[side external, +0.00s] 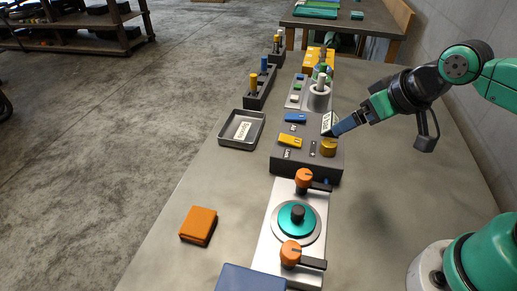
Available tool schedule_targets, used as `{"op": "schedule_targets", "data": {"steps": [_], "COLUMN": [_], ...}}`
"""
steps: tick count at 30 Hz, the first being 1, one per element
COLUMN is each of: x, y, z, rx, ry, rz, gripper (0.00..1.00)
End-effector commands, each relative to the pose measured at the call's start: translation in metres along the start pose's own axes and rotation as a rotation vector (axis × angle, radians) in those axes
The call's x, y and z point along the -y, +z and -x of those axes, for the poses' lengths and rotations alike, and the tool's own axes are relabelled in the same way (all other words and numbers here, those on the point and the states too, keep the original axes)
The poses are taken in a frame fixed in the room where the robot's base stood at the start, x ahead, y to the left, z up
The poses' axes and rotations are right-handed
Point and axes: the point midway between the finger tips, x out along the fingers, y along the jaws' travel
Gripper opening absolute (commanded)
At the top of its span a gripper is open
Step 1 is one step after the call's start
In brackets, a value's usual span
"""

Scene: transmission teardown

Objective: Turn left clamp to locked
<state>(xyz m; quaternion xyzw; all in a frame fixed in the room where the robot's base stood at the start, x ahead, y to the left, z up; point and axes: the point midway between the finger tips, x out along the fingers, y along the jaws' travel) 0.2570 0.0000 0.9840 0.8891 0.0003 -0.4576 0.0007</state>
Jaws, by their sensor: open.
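Two orange-knobbed clamps with dark bars stand on a pale plate (262,248) in the side external view. One clamp (304,178) is at the plate's far end. The other clamp (290,253) is at its near end. Both dark bars point right. Which one is the left clamp, I cannot tell. A teal disc with a black knob (297,216) sits between them. My gripper (334,130) is open, above the right side of a dark block, well beyond both clamps. A white label card shows at its fingertips; whether they touch it is unclear.
The dark block (309,169) carries blue, yellow and gold parts. A metal tray (222,138) with a label lies left of it. An orange box (198,226) and a blue item (250,279) lie near the front. The table right of the plate is clear.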

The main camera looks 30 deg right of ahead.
Motion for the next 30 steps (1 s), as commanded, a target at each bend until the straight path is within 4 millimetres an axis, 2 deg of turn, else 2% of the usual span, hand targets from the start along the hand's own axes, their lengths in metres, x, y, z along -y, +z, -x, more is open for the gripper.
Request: {"op": "schedule_targets", "data": {"steps": [1, 2, 5, 12, 15, 18, 22, 30], "x": [0.001, 0.003, 0.013, 0.059, 0.076, 0.087, 0.094, 0.095], "y": [0.000, -0.001, -0.003, -0.004, -0.001, 0.002, 0.006, 0.021], "z": [0.000, 0.000, -0.002, -0.014, -0.019, -0.024, -0.027, -0.048], "rx": [0.006, 0.015, 0.079, 0.337, 0.419, 0.472, 0.502, 0.506], "ry": [-0.003, -0.006, -0.033, -0.219, -0.315, -0.393, -0.447, -0.453], "rz": [0.015, 0.035, 0.183, 0.866, 1.116, 1.289, 1.397, 1.409], "gripper": [0.74, 0.70, 0.70, 0.70, 0.70, 0.70, 0.70, 0.70]}}
